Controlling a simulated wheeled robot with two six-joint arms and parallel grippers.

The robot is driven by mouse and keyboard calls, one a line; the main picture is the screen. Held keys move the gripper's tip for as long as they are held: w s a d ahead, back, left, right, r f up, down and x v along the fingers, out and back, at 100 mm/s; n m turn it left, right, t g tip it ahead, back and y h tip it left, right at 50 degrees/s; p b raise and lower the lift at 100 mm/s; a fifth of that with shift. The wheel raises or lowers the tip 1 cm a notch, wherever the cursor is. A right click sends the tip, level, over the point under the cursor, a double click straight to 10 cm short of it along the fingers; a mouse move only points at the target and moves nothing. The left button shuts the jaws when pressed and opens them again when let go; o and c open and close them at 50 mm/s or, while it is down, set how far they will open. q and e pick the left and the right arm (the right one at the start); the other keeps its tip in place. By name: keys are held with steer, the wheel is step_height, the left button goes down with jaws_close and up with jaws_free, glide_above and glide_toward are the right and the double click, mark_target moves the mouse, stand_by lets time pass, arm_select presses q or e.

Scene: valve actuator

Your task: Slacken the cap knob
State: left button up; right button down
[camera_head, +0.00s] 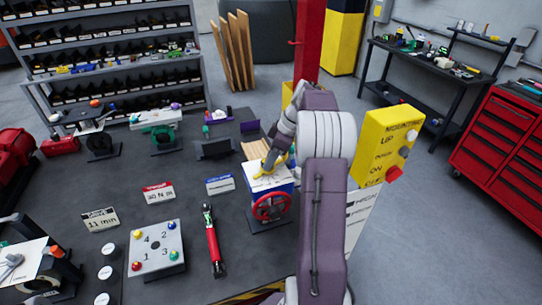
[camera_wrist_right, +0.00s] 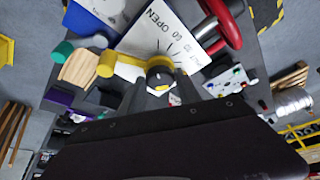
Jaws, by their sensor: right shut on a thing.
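The valve actuator has a blue body (camera_head: 268,183), a white dial plate on top and a red handwheel (camera_head: 272,206) at its front. In the right wrist view, the plate (camera_wrist_right: 160,32) reads "90 OPEN". The cap knob (camera_wrist_right: 160,77) is dark with a yellow mark and sits at the middle of the yellow pointer or lever (camera_wrist_right: 122,66). My right gripper (camera_wrist_right: 160,86) is shut on the knob, one dark finger on each side. In the head view my right gripper (camera_head: 273,158) comes down onto the actuator's top and hides the knob. My left gripper is not in view.
The dark bench holds a red-handled tool (camera_head: 212,242), a numbered plate (camera_head: 156,247) with coloured knobs, and small signs around the actuator. A yellow control box (camera_head: 387,145) with a red button stands right of my right arm.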

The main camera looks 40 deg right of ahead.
steer(key=n+p, duration=0.1)
steer(key=n, duration=0.1)
steer(key=n+g+y+p, duration=0.1)
steer(key=n+p, duration=0.1)
steer(key=shift+w+r, duration=0.1)
steer(key=shift+w, duration=0.1)
steer(key=shift+d+n+g+p, duration=0.1)
steer(key=shift+n+g+p, duration=0.2)
steer(key=shift+n+g, duration=0.15)
steer(key=shift+n, duration=0.25)
steer(key=shift+f, duration=0.2)
steer(key=c, duration=1.1)
jaws_free()
steer(key=shift+o, duration=1.3)
steer(key=shift+w, duration=0.1)
